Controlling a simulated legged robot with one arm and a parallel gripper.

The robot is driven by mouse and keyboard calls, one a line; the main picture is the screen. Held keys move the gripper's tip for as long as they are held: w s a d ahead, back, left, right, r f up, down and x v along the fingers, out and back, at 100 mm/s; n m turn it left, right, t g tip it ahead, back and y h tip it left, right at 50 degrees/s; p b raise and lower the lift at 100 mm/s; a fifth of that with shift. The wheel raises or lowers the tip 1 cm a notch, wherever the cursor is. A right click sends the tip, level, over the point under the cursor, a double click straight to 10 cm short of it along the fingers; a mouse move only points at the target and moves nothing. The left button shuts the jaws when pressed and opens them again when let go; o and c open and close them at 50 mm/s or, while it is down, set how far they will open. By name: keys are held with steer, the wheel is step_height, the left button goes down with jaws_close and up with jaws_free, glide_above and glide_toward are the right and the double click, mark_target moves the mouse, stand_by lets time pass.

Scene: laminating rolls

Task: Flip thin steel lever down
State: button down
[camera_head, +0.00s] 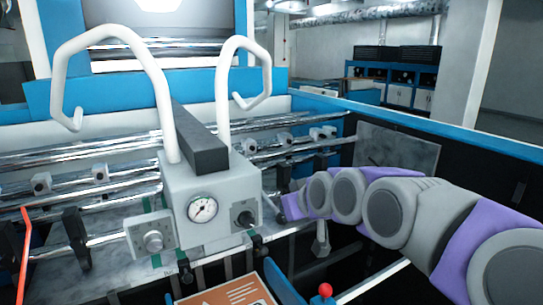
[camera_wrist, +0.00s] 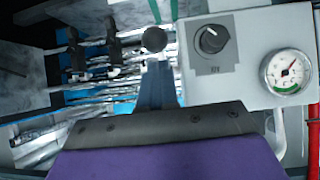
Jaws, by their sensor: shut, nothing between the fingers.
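My gripper (camera_head: 291,205) is shut and empty, just right of the grey control box (camera_head: 205,185). In the wrist view its closed fingers (camera_wrist: 156,85) point up the picture, with a dark round end (camera_wrist: 154,40) at their tip; I cannot tell whether the two touch. A thin grey metal lever-like piece (camera_head: 321,240) hangs below my wrist in the head view, its upper part hidden by my arm. I cannot tell for certain that it is the thin steel lever. The box carries a dial gauge (camera_head: 202,209) and a black knob (camera_head: 244,214), beside the fingers in the wrist view.
Two white bent tubes (camera_head: 160,90) rise from the box. Steel rollers (camera_head: 90,155) with dark clamps cross the machine behind. A red lever (camera_head: 25,250) stands at far left. An orange panel (camera_head: 228,294) and a red-tipped stick (camera_head: 325,290) are in front.

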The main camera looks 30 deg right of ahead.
steer(key=shift+s+f+t+b, duration=0.15)
steer(key=shift+f+t+b, duration=0.25)
steer(key=shift+f+b, duration=0.5)
steer(key=shift+s+f+t+b, duration=0.1)
steer(key=shift+f+t+b, duration=0.3)
steer(key=shift+f+b, duration=0.45)
steer(key=shift+r, duration=0.1)
steer(key=w+r+p+v, duration=0.1)
steer(key=r+v, duration=0.1)
steer(key=v, duration=1.1)
steer(key=shift+s+a+r+p, duration=0.25)
steer(key=shift+r+p, duration=0.05)
steer(key=shift+p, duration=0.05)
steer(key=shift+d, duration=0.2)
steer(key=shift+f, duration=0.1)
